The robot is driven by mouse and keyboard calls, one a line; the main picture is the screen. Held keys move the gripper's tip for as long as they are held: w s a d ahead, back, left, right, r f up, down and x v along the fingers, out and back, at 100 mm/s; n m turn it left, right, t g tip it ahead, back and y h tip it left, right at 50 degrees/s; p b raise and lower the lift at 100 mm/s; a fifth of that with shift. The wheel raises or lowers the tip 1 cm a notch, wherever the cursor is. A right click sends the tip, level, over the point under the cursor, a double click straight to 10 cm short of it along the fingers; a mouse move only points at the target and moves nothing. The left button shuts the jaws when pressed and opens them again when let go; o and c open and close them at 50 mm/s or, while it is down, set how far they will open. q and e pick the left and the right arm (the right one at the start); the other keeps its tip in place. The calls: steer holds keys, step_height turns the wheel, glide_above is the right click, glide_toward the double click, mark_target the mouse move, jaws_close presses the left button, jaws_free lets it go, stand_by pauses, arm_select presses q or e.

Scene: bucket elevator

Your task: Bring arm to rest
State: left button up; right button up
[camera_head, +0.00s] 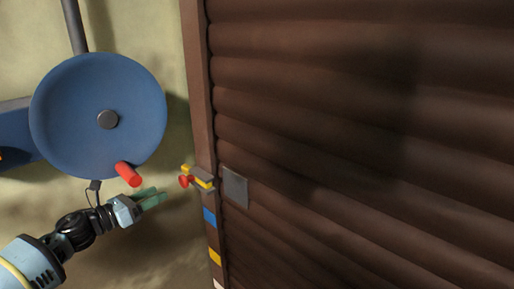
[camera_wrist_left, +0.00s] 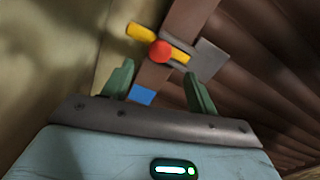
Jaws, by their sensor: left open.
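My left gripper (camera_head: 152,198) reaches in from the lower left in the head view, below the red handle (camera_head: 128,174) of a blue wheel (camera_head: 80,120). It is open and nothing shows between its fingers. Its green fingers stand apart in the left wrist view (camera_wrist_left: 158,88). Ahead of them is a yellow latch (camera_wrist_left: 143,32) with a red knob (camera_wrist_left: 160,52), on a brown post. The latch also shows in the head view (camera_head: 204,184), just right of the fingertips and apart from them. My right gripper is in neither view.
A large brown slatted shutter (camera_head: 350,110) fills the right side, with a grey plate (camera_head: 235,187) by the latch. The post (camera_head: 198,90) carries a blue mark (camera_head: 209,217) and a yellow mark (camera_head: 214,256). A pale wall stands behind the wheel.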

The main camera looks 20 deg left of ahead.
arm_select(q)
steer(key=s+d+f+n+g+y+p, duration=0.2)
steer(key=s+d+f+n+y+p, duration=0.3)
steer(key=s+d+f+n, duration=1.1)
steer(key=s+d+f+n+g+p, duration=0.2)
steer(key=s+d+n, duration=0.4)
steer(key=s+n, duration=0.3)
steer(key=s+d+f+n+g+p, duration=0.2)
steer(key=s+d+n, duration=0.4)
steer(key=s+n, duration=0.4)
steer(key=s+g+p, duration=0.1)
steer(key=s+p, duration=0.1)
steer(key=s, duration=0.3)
steer(key=shift+f+g, duration=0.4)
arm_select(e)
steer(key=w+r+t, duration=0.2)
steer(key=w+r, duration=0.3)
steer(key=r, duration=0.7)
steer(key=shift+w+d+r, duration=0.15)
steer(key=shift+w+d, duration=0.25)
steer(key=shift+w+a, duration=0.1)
arm_select(q)
steer(key=shift+c, duration=0.2)
